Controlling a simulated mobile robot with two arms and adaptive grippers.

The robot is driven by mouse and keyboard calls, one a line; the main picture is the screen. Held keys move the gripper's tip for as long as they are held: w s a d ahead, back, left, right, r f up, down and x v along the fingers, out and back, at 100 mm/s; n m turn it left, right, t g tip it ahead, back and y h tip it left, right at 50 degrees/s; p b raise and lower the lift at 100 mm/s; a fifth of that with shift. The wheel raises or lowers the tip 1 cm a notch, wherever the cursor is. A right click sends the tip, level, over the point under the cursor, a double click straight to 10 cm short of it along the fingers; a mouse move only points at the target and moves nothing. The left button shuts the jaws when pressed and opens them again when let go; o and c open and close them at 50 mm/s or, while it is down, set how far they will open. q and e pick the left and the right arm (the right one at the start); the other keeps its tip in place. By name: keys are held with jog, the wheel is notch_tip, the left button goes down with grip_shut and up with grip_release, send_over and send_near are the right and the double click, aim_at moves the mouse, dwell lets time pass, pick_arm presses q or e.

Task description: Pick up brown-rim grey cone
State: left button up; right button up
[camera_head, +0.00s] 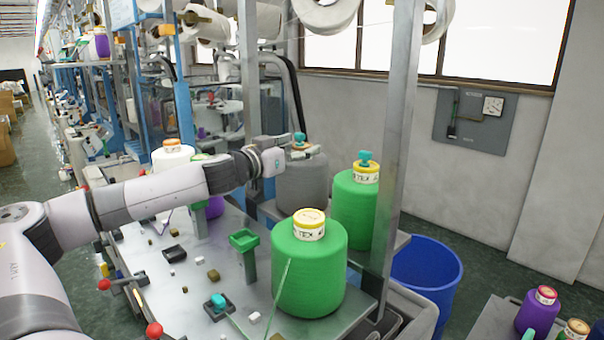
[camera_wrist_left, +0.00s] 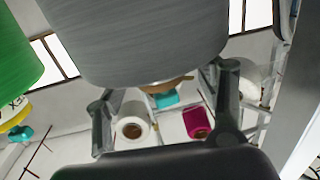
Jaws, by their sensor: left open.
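The grey cone (camera_head: 301,184) stands upright behind the front green cone, beside another green cone. Its brown rim shows at its top, partly hidden by my left gripper (camera_head: 290,146) in the head view. In the left wrist view the grey cone (camera_wrist_left: 140,40) fills the upper middle, with its brown rim (camera_wrist_left: 168,84) at its lower edge. My left gripper (camera_wrist_left: 167,88) is open, its two fingers on either side of the rim end. I cannot tell whether the fingers touch the cone. My right gripper is not in view.
A large green cone (camera_head: 309,266) stands at the front of the metal table (camera_head: 180,248), near small blocks and trays. Another green cone (camera_head: 354,212) stands to the right of the grey one. A metal post (camera_head: 398,140) and a blue bin (camera_head: 428,268) are at the right.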

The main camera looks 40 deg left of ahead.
pick_arm(q)
jog(key=shift+c, duration=0.4)
grip_shut()
dwell(0.5)
jog(key=shift+r, duration=0.2)
